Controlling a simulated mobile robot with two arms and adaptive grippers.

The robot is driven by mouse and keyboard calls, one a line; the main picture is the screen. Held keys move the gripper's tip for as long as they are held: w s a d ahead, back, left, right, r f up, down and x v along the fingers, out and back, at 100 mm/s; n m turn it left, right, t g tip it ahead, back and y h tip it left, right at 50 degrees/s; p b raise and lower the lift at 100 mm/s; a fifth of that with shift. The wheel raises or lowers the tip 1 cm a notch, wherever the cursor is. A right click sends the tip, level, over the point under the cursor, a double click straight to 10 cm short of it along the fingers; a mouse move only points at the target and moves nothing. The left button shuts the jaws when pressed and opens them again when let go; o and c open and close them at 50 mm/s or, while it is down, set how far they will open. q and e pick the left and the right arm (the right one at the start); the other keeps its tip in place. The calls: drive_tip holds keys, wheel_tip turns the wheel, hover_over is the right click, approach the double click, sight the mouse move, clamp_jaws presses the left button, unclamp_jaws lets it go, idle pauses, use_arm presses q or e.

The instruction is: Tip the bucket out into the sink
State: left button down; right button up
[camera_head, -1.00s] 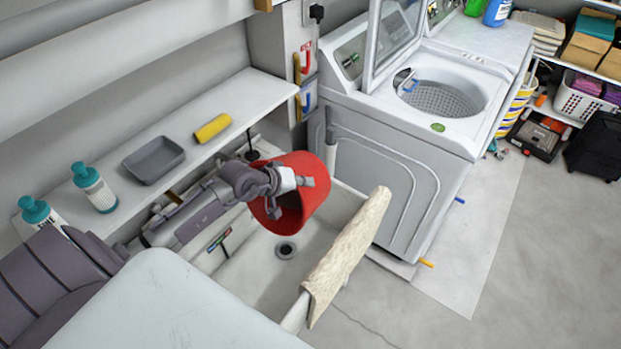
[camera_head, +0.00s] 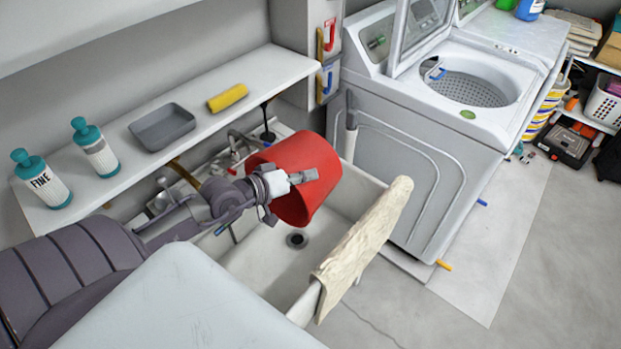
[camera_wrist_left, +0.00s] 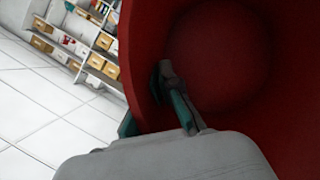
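The red bucket (camera_head: 322,188) is held tilted in the air over the white sink (camera_head: 262,262), whose drain (camera_head: 297,239) shows below it. In the head view mostly its outer wall shows; I cannot tell exactly where its mouth points. My left gripper (camera_head: 288,187) is at the bucket's near side and seems shut on its wall. In the left wrist view the bucket's red inside (camera_wrist_left: 225,60) fills the right side, with a gripper finger (camera_wrist_left: 178,98) against it. The bucket's contents do not show. My right gripper is not in view.
A cream cloth (camera_head: 362,245) hangs over the sink's front edge. The shelf (camera_head: 215,125) behind holds two teal-capped bottles (camera_head: 95,148), a grey tray (camera_head: 162,127) and a yellow sponge (camera_head: 228,97). A washing machine (camera_head: 420,150) with its lid up stands right of the sink.

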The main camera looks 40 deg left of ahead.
sight(298, 186)
use_arm(q)
drive_tip(key=shift+s+a+f+t+b, duration=0.15)
drive_tip(key=shift+s+t+b, duration=0.45)
drive_tip(key=shift+b, duration=0.75)
drive_tip(key=shift+s+d+f+t+b, duration=0.1)
drive_tip(key=shift+s+t+b, duration=0.2)
drive_tip(key=shift+s+b, duration=0.8)
drive_tip(key=shift+w, duration=0.2)
drive_tip(key=shift+w+h+b, duration=0.15)
drive_tip(key=shift+h+b, duration=0.15)
